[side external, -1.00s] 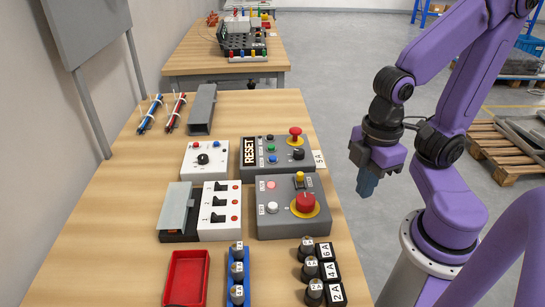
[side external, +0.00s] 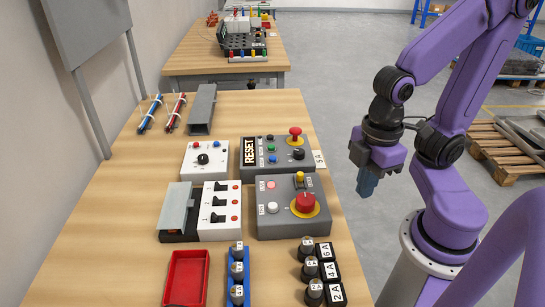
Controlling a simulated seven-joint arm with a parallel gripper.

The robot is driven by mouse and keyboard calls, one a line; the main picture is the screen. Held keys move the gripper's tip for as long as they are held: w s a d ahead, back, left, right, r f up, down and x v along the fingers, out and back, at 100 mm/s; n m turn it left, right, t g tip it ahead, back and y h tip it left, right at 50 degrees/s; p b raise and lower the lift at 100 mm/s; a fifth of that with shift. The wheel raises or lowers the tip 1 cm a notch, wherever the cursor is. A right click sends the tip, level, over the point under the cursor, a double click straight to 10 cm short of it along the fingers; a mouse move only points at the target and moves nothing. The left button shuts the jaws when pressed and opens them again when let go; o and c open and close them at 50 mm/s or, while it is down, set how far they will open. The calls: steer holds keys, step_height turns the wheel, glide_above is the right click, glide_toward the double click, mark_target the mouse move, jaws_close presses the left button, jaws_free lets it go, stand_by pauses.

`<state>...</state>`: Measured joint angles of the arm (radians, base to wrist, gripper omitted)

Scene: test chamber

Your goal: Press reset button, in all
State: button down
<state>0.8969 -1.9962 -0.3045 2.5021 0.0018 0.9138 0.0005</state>
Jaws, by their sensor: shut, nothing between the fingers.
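A grey control box (side external: 262,164) on the wooden table carries a black plate marked RESET (side external: 250,152). Which button the RESET plate labels I cannot tell. My gripper (side external: 367,190) is shut and empty, pointing down off the table's right edge, to the right of the box and apart from it.
A second grey box (side external: 283,226) with a large red button (side external: 305,202) stands in front. A white box with a knob (side external: 203,160), a switch panel (side external: 219,209), a red tray (side external: 187,278), a blue holder (side external: 237,270) and black labelled parts (side external: 325,272) surround it.

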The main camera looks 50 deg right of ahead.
stand_by(0.3)
step_height(320, 180, up, 3)
steer(key=n+t+y, duration=0.6)
steer(key=n+y, duration=0.1)
steer(key=n, duration=1.7)
glide_above(276, 158)
steer(key=shift+w+d, duration=0.25)
steer(key=shift+d, duration=0.05)
steer(key=shift+f+n, duration=0.2)
steer(key=shift+n, duration=0.1)
steer(key=shift+f, duration=4.3)
